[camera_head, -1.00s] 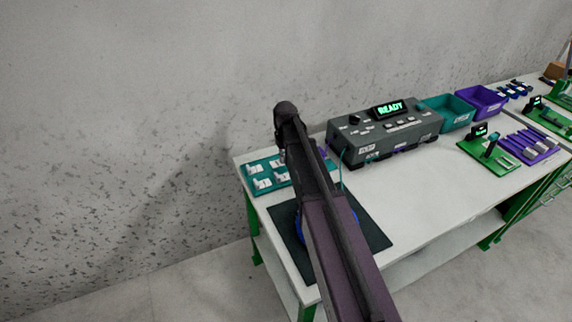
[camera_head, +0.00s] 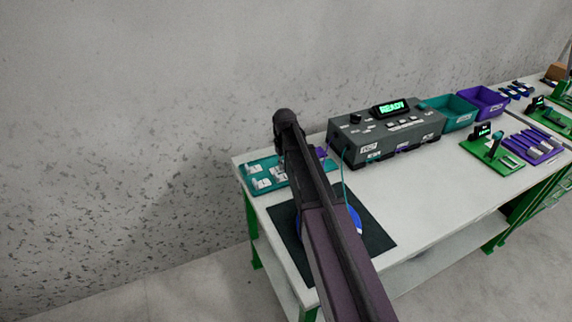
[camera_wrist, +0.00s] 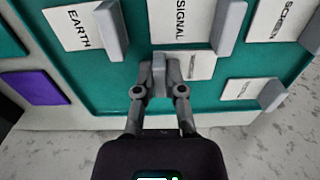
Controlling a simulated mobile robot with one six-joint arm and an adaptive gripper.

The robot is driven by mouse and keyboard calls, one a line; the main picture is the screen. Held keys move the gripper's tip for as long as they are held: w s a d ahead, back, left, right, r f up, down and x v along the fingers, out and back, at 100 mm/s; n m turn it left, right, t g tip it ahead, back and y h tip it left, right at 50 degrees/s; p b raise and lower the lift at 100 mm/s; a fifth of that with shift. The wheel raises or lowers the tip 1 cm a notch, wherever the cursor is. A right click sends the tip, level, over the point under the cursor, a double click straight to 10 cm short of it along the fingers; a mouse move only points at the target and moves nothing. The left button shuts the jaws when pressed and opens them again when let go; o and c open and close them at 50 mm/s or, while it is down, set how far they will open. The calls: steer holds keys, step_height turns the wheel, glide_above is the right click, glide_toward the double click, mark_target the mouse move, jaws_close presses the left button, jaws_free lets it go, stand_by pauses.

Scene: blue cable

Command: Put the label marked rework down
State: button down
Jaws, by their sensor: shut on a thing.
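In the wrist view my gripper (camera_wrist: 160,82) is shut on the grey tab (camera_wrist: 158,68) of a small white label (camera_wrist: 199,66). The label's print is too small and partly covered to read, so I cannot confirm it says rework. It is over or on a teal tray (camera_wrist: 128,80), just below the SIGNAL label (camera_wrist: 178,20); I cannot tell whether it touches the tray. In the head view the teal tray (camera_head: 282,186) is at the table's left end, and my arm hides the gripper.
Labels EARTH (camera_wrist: 72,25), SCREEN (camera_wrist: 272,18) and a smaller one (camera_wrist: 243,89) surround the gripper. A purple patch (camera_wrist: 35,87) lies at left. A grey READY device (camera_head: 385,138) stands behind a dark mat (camera_head: 375,236) with a blue coil (camera_head: 355,220).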

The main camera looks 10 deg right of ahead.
steer(key=c, duration=0.7)
jaws_free()
steer(key=shift+r, duration=0.1)
step_height(320, 180, up, 12)
steer(key=p, duration=1.2)
steer(key=shift+s, duration=0.1)
steer(key=s, duration=0.7)
steer(key=s+a+m, duration=0.1)
steer(key=s, duration=0.7)
steer(key=s+a+m, duration=0.1)
steer(key=s, duration=0.7)
steer(key=shift+s, duration=0.1)
